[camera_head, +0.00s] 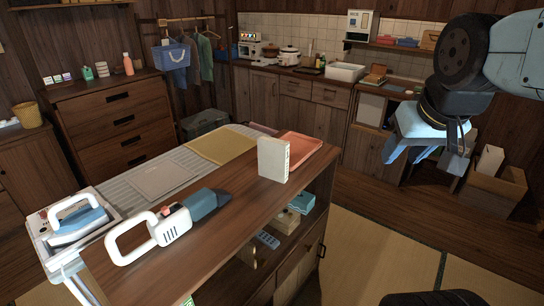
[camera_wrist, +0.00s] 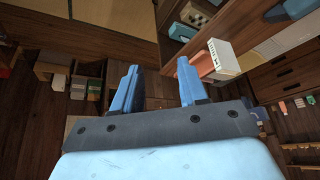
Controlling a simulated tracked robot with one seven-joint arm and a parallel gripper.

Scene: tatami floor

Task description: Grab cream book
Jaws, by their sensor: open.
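The cream book (camera_head: 273,159) stands upright near the right edge of the wooden counter, beside a salmon-red tray. It also shows in the wrist view (camera_wrist: 223,58), right of my fingers and apart from them. My gripper (camera_head: 412,154) is in the air right of the counter, well away from the book. In the wrist view its two blue fingers (camera_wrist: 158,85) are apart with nothing between them.
The counter (camera_head: 240,215) also holds a red tray (camera_head: 303,150), a yellow mat (camera_head: 221,145), a white-handled vacuum (camera_head: 150,236) and an iron (camera_head: 78,222). A box (camera_head: 494,190) stands on the floor at right. Tatami floor right of the counter is clear.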

